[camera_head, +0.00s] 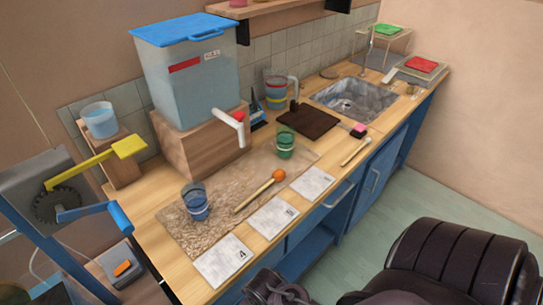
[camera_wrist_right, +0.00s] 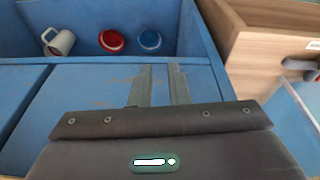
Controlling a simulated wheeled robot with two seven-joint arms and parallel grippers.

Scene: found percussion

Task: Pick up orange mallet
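The orange mallet has a round orange head (camera_head: 278,175) and a pale wooden handle that runs down-left from it. It lies on the counter, its handle end on the tan mat (camera_head: 190,230), between a blue cup (camera_head: 195,203) and the numbered white tiles. My right gripper (camera_wrist_right: 159,85) shows in the right wrist view, with two grey fingers a small gap apart and nothing seen between them. It faces blue cabinets, away from the mallet. My dark right arm fills the lower right of the head view. My left gripper is not in view.
A green cup (camera_head: 286,145) stands behind the mallet. A second mallet (camera_head: 356,146) with a dark and pink head lies to the right. Numbered tiles (camera_head: 223,260) line the front edge. A lidded tank (camera_head: 190,75) stands behind. A mug (camera_wrist_right: 58,42) sits inside the cabinet.

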